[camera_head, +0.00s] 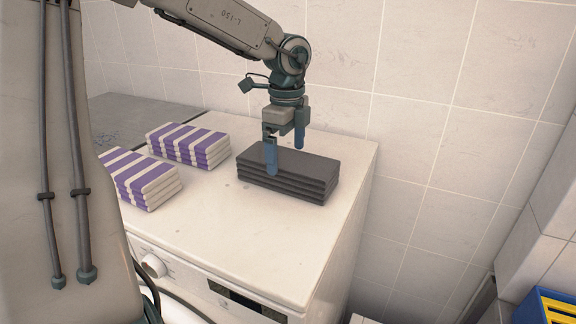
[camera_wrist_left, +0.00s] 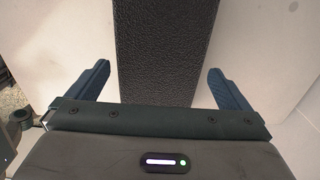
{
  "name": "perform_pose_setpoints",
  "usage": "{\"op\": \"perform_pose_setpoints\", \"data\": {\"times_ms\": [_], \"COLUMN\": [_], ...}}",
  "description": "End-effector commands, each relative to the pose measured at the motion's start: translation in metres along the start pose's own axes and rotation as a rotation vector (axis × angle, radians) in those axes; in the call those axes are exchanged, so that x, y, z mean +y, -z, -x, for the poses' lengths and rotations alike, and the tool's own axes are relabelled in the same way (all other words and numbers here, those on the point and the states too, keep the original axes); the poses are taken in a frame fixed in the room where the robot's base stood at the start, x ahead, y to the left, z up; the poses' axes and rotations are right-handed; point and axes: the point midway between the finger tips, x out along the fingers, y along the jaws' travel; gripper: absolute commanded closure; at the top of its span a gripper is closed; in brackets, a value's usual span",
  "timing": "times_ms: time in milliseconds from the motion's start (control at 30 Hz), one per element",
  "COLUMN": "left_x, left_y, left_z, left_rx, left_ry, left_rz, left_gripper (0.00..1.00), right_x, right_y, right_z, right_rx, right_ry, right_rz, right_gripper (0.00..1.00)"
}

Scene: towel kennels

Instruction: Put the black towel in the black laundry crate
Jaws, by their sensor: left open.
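The black towel (camera_head: 315,178) lies folded in a flat stack on top of the white washing machine, near its right back edge. My left gripper (camera_head: 285,158) is above the towel, pointing down, with its blue fingers spread open. In the head view, one finger is in front of the towel and the other is behind it. In the left wrist view, the towel (camera_wrist_left: 165,50) runs between the two open fingers (camera_wrist_left: 160,88), with a gap on each side. No black laundry crate is in view. My right gripper is not in view.
Two purple-and-white striped folded towels (camera_head: 188,146) (camera_head: 142,180) lie left of the black towel on the washing machine (camera_head: 240,235). A tiled wall (camera_head: 440,100) stands close behind. A blue crate (camera_head: 545,308) with yellow contents shows at the lower right. The machine's front top is clear.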

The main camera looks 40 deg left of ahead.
Motion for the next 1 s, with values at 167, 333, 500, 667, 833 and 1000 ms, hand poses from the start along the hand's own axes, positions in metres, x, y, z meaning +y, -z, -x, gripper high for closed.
{"op": "perform_pose_setpoints", "data": {"times_ms": [167,333,500,667,833,1000], "left_x": [-0.001,-0.001,-0.001,-0.001,-0.002,-0.002], "left_y": [0.002,0.002,0.002,0.002,0.002,0.002], "left_z": [-0.020,-0.031,-0.032,-0.032,-0.031,-0.030], "left_rx": [-0.001,-0.001,-0.001,-0.001,-0.001,-0.001], "left_ry": [-0.004,0.000,0.001,0.001,0.001,0.001], "left_rz": [0.000,0.001,0.001,0.001,0.001,0.001], "left_gripper": [0.00,0.00,0.00,0.29,0.46,0.46], "right_x": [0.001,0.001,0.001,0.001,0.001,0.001], "right_y": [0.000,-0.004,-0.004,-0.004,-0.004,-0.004], "right_z": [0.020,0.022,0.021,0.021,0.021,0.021], "right_rx": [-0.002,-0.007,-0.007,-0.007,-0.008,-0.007], "right_ry": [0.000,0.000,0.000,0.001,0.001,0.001], "right_rz": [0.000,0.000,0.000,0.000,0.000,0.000], "right_gripper": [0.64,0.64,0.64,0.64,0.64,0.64]}}
